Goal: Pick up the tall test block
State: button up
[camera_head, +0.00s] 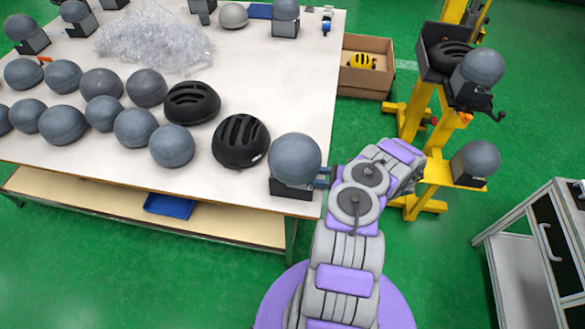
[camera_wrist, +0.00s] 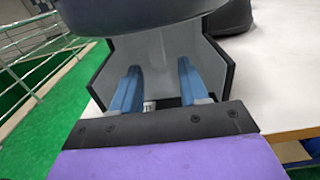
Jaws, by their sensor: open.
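The thing at my gripper is a grey rounded headform on a dark, boxy base (camera_head: 291,188), upright at the table's front right corner. I take it for the tall test block, but similar ones stand elsewhere. In the wrist view its base (camera_wrist: 218,65) shows dark side walls and a grey inner face, with the dark round underside (camera_wrist: 155,14) above. My gripper (camera_head: 322,178) is at its right side. In the wrist view my gripper (camera_wrist: 158,76) has two blue fingers apart, pointing at the grey face, with nothing between them. Whether they touch it is unclear.
The white table (camera_head: 255,85) holds several grey headforms, black helmets (camera_head: 240,141) and clear plastic wrap (camera_head: 155,38). A yellow stand (camera_head: 415,140) with more headforms is at right. A cardboard box (camera_head: 363,83) lies behind. A cart (camera_head: 545,245) stands lower right.

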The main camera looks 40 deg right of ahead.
jog(key=shift+w+d+f, duration=0.1)
jog(key=shift+d, duration=0.25)
jog(key=shift+w+d, duration=0.1)
jog(key=shift+w, duration=0.15)
jog(key=w+a, duration=0.2)
jog(key=a, duration=0.1)
jog(key=w+a+b, duration=0.1)
jog(key=a, duration=0.1)
jog(key=shift+a+r, duration=0.25)
jog(key=shift+r, duration=0.1)
jog(key=shift+d, duration=0.4)
jog(key=shift+c, duration=0.2)
jog(key=shift+d+f, duration=0.2)
jog(key=shift+d, duration=0.45)
jog(key=c, duration=0.3)
jog(key=shift+c, duration=0.8)
jog(key=shift+a, duration=0.1)
jog(key=shift+c, duration=0.7)
jog(key=shift+a+r, duration=0.2)
jog(key=shift+a, duration=0.45)
grip_shut()
jog(key=shift+d+f, duration=0.1)
jog(key=shift+d, duration=0.55)
jog(key=shift+a, duration=0.55)
jog(key=shift+d, duration=0.1)
jog(key=shift+d, duration=0.1)
